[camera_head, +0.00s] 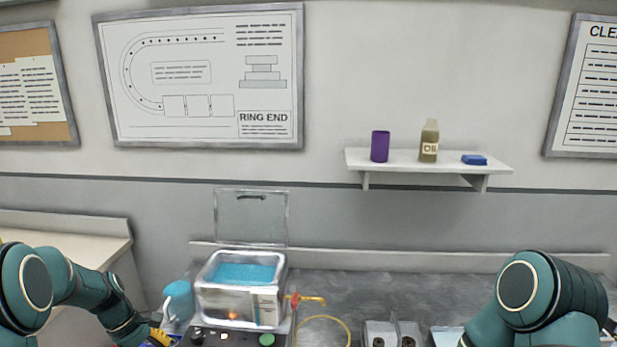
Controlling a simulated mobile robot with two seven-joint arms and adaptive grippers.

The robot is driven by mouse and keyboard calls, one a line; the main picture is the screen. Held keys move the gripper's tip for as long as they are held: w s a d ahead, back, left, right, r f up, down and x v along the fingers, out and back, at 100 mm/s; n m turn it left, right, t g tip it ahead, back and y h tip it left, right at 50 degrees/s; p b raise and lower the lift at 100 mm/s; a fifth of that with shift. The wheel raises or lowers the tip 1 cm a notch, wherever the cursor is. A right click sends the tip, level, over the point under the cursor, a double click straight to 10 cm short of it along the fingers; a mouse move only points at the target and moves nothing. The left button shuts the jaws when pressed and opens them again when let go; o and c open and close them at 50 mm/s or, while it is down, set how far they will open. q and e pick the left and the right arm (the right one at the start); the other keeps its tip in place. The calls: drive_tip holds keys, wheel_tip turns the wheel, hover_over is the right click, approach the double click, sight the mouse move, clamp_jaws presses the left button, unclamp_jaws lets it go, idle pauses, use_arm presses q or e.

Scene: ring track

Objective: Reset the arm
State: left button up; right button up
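My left arm (88,290) comes in from the left and slopes down to the bottom edge. It ends in a dark and yellow part beside the blue container; the gripper's fingers are cut off below the frame. My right arm (540,298) shows only as a large teal joint at the lower right. Its gripper is out of view. I see nothing held by either arm.
A metal tank (238,305) with blue liquid stands on the grey bench, its clear lid (250,218) raised. A blue container (178,300), a red and yellow valve (305,299), a yellow hose (325,319) and metal blocks (392,333) are nearby. A wall shelf (430,163) is above.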

use_arm(q)
drive_tip(key=s+d+f+m+b, duration=0.15)
drive_tip(key=d+f+m, duration=0.25)
drive_tip(key=d+f, duration=0.5)
drive_tip(key=s+d+f+m+t+b, duration=0.1)
drive_tip(key=s+d+f+m, duration=0.3)
drive_tip(key=s+d, duration=0.3)
drive_tip(key=s+d+f+m+t+b, duration=0.1)
drive_tip(key=s+d+f+m, duration=0.4)
drive_tip(key=s+d, duration=0.2)
drive_tip(key=shift+s+d+f+m+t, duration=0.15)
drive_tip(key=shift+s+d+m+t, duration=0.15)
drive_tip(key=shift+d, duration=0.95)
use_arm(e)
wheel_tip(320, 180, down, 4)
drive_tip(key=shift+w+a, duration=0.1)
drive_tip(key=shift+w, duration=0.05)
